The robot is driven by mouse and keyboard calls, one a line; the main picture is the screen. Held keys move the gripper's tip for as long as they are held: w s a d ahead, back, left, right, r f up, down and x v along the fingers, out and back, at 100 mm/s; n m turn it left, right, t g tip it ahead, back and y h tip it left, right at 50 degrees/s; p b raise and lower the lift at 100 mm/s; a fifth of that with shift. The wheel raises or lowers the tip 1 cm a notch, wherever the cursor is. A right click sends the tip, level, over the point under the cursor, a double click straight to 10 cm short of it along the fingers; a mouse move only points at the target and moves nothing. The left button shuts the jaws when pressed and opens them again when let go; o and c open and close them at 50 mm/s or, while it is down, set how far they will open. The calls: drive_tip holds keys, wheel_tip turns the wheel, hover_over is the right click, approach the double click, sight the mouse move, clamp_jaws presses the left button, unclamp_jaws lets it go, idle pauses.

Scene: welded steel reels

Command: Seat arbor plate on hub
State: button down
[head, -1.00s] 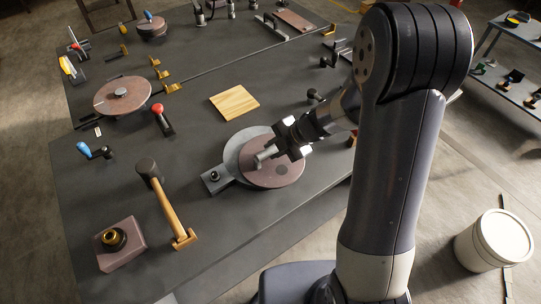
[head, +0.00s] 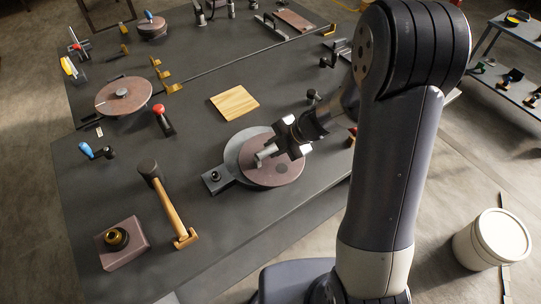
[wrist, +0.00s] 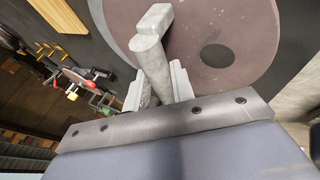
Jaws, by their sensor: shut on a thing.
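A reddish-brown round plate (head: 268,176) with a dark round spot lies over a grey round base (head: 233,153). I take the brown disc for the arbor plate and the grey base for the hub. The base has an arm with a bolt at its left. My gripper (head: 268,157) is above the plate, shut on a grey cranked bar that stands up from it. In the wrist view, the bar (wrist: 152,52) is between my fingers (wrist: 156,88), and the plate (wrist: 240,30) fills the upper right. The contact between plate and base is hidden, so I cannot tell if it is seated.
A mallet (head: 167,195) and a block with a brass ring (head: 121,243) lie left of the base. A wooden square (head: 234,102) lies behind it. Another brown disc (head: 115,100) is at the far left. A white bucket (head: 491,240) stands on the floor at right.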

drive_tip(key=shift+w+r+p, duration=0.1)
drive_tip(key=shift+r+p, duration=2.2)
drive_tip(key=shift+p, duration=0.15)
drive_tip(key=shift+r, duration=2.2)
drive_tip(key=shift+r+p, duration=0.1)
drive_tip(key=shift+p, duration=0.25)
